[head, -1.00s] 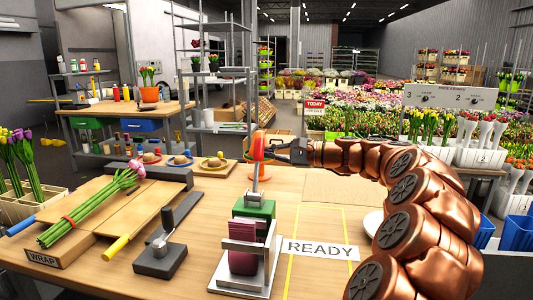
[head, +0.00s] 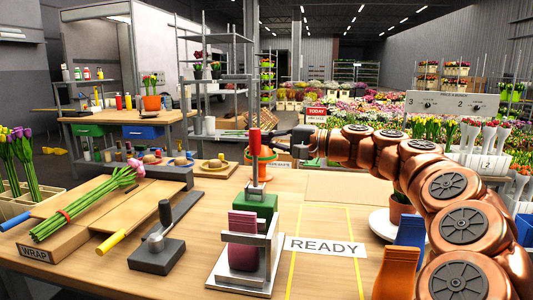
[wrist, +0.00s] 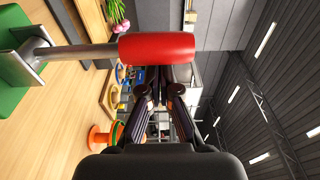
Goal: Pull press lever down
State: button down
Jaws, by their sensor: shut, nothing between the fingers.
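The press lever's red grip (head: 255,137) stands upright on a thin metal rod (head: 254,180) above the green press block (head: 255,206). My gripper (head: 275,138) is shut and empty, just right of the red grip in the head view. In the wrist view the red grip (wrist: 157,47) crosses in front of my gripper's fingers (wrist: 162,78) and hides their tips. The grip is not between the fingers. I cannot tell whether they touch it.
An orange spool (head: 262,168) stands behind the lever. A maroon block (head: 243,241) sits in the metal frame at the press front. The taped READY area (head: 325,247) to the right is clear.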

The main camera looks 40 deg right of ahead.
aim_at(258, 131)
jog(key=shift+s+a+n+y+b, duration=0.2)
jog(key=shift+s+a+n+b, duration=0.9)
jog(key=shift+n+b, duration=0.35)
jog(key=shift+s+a+n+y+b, duration=0.2)
jog(key=shift+s+a+n+b, duration=0.65)
jog(key=shift+a+n+b, duration=0.45)
jog(key=shift+d, duration=0.15)
jog(key=shift+w, duration=0.1)
jog(key=w+d+r+p, duration=0.2)
jog(key=shift+w+r, duration=0.1)
jog(key=shift+w, duration=0.3)
jog(key=p+v, duration=0.1)
jog(key=v, duration=0.9)
jog(key=shift+f, duration=0.4)
jog(key=shift+s, duration=0.1)
